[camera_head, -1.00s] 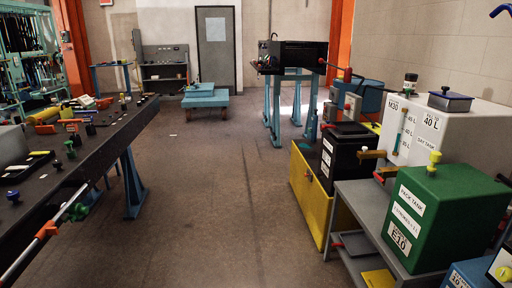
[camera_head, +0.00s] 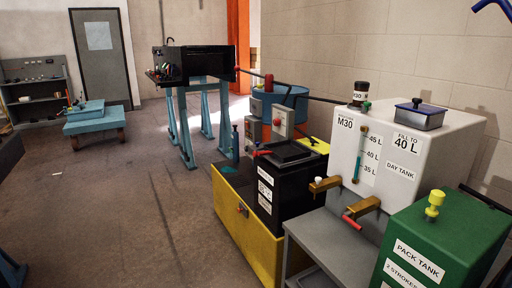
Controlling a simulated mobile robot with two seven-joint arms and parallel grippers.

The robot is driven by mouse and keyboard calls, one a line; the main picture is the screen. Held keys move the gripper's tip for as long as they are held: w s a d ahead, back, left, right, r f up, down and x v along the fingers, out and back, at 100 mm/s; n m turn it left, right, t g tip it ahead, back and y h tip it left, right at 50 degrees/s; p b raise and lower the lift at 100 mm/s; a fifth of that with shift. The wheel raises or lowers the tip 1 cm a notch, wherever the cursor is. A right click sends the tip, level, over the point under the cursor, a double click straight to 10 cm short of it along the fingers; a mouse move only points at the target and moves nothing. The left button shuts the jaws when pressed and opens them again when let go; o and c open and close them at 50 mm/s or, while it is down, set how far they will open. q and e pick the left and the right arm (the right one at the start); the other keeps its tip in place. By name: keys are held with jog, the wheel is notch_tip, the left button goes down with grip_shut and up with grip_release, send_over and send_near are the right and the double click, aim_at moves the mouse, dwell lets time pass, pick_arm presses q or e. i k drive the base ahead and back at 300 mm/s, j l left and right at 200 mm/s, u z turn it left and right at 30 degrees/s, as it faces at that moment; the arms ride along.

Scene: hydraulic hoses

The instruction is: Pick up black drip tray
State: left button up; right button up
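I cannot make out a black drip tray with certainty in this view. A black tank (camera_head: 264,186) with a dark, flat, rimmed top (camera_head: 287,153) stands in the yellow tray-like base (camera_head: 236,222) at the centre. Whether that top is a separate tray or a lid, I cannot tell. Neither of my grippers is in view.
A white day tank (camera_head: 400,150) and a green pack tank (camera_head: 440,235) stand at the right by a grey stand (camera_head: 325,240). A black box-like unit on a blue-legged stand (camera_head: 187,125) is behind. A blue low table (camera_head: 93,125) is farther left. The floor (camera_head: 120,215) is open at left.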

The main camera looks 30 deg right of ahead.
aim_at(287, 150)
jog(key=i, duration=0.7)
jog(key=i+j+z, duration=0.15)
jog(key=i, duration=0.55)
